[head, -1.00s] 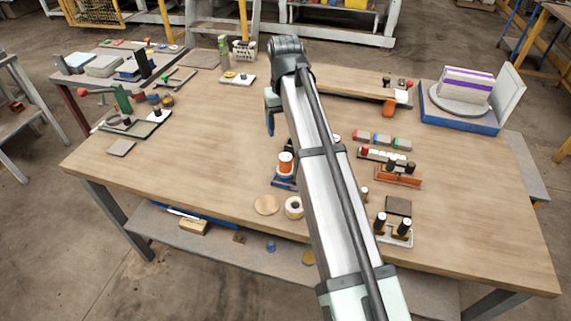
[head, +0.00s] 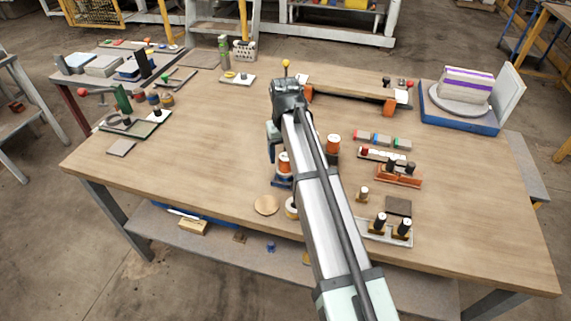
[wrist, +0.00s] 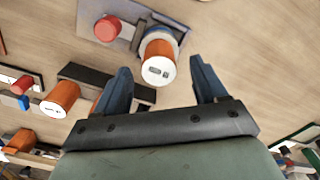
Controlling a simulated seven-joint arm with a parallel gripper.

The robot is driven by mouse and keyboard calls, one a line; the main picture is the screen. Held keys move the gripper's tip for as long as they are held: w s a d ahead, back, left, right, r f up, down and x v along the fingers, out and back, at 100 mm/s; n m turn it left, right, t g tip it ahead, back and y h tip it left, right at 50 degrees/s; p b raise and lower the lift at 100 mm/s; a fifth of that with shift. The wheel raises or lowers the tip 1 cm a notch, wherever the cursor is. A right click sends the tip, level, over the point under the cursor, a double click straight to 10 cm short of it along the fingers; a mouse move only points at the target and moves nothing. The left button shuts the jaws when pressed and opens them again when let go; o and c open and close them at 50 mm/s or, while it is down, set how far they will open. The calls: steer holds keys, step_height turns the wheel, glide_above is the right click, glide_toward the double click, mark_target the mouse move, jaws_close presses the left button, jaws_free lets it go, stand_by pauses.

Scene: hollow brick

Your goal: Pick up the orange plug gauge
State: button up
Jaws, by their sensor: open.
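Two orange cylinders with pale tops fit the orange plug gauge, and I cannot tell for sure which it is. The nearer one (head: 285,162) stands on a blue base; in the wrist view a white-topped orange cylinder with a blue ring (wrist: 158,62) sits ahead, between the lines of my fingers. The other (head: 333,143) stands to the right, just past my arm; a second orange cylinder also shows at the wrist view's left (wrist: 62,97). My gripper (head: 271,155) is open and empty above the table; its two fingers (wrist: 161,66) are spread apart.
A red knob (wrist: 107,28) is on the grey plate beside the ringed cylinder. A dark bar (wrist: 95,80) lies close to the left finger. A round wooden disc (head: 266,205) lies near the table's front edge. The tabletop (head: 200,150) left of my gripper is clear.

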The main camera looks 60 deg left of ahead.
mark_target(285, 156)
step_height(285, 156, down, 4)
steer(key=shift+r, duration=0.25)
steer(key=c, duration=1.2)
